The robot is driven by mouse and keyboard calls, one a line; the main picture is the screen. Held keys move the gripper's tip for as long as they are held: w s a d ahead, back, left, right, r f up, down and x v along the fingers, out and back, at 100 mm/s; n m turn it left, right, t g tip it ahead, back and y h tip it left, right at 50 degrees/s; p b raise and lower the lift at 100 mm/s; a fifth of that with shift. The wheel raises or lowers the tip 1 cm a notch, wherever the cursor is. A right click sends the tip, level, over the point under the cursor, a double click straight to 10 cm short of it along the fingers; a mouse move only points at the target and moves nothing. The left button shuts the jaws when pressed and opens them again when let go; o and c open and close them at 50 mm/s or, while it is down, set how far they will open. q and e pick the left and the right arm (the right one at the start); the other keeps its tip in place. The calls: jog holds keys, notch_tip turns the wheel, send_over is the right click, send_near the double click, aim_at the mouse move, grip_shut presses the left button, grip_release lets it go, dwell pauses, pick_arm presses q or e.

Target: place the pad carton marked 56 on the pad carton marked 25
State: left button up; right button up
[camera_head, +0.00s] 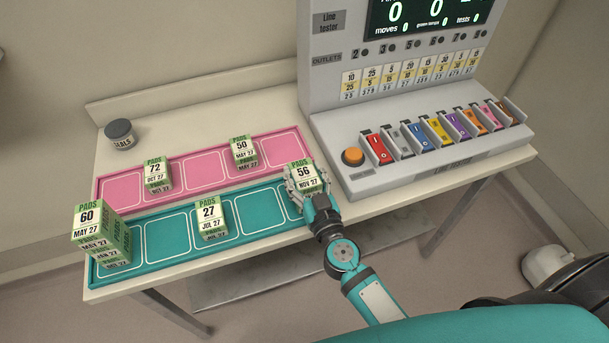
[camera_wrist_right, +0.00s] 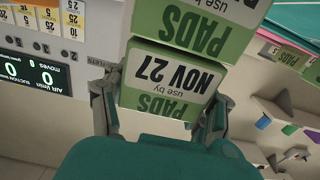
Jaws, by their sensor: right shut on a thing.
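My right gripper (camera_head: 305,186) is shut on the pad carton marked 56 (camera_head: 307,173), at the right end of the teal tray. In the right wrist view, the fingers (camera_wrist_right: 165,108) flank this carton's NOV 27 face (camera_wrist_right: 170,78). That view is upside down, and another pad carton (camera_wrist_right: 195,28) shows directly below the held one. A thin dark seam lies between them; I cannot tell whether they touch. The lower carton's number is out of view, and the head view hides it. I cannot read a 25 on any carton. My left gripper is not in view.
The teal tray (camera_head: 256,217) holds carton 27 (camera_head: 209,212) and a stack topped by carton 60 (camera_head: 90,218). The pink tray (camera_head: 207,165) behind holds cartons 72 (camera_head: 155,170) and 50 (camera_head: 241,148). The line tester (camera_head: 400,165) stands close on the right. A dark-lidded jar (camera_head: 120,133) stands back left.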

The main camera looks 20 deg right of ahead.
jog(key=shift+f, duration=0.15)
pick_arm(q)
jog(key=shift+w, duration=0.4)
pick_arm(e)
jog(key=o, duration=1.3)
jog(key=shift+s, duration=0.25)
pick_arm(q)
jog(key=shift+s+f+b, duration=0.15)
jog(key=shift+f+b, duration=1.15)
pick_arm(e)
jog(key=shift+s+d, duration=0.15)
jog(key=shift+s, duration=5.65)
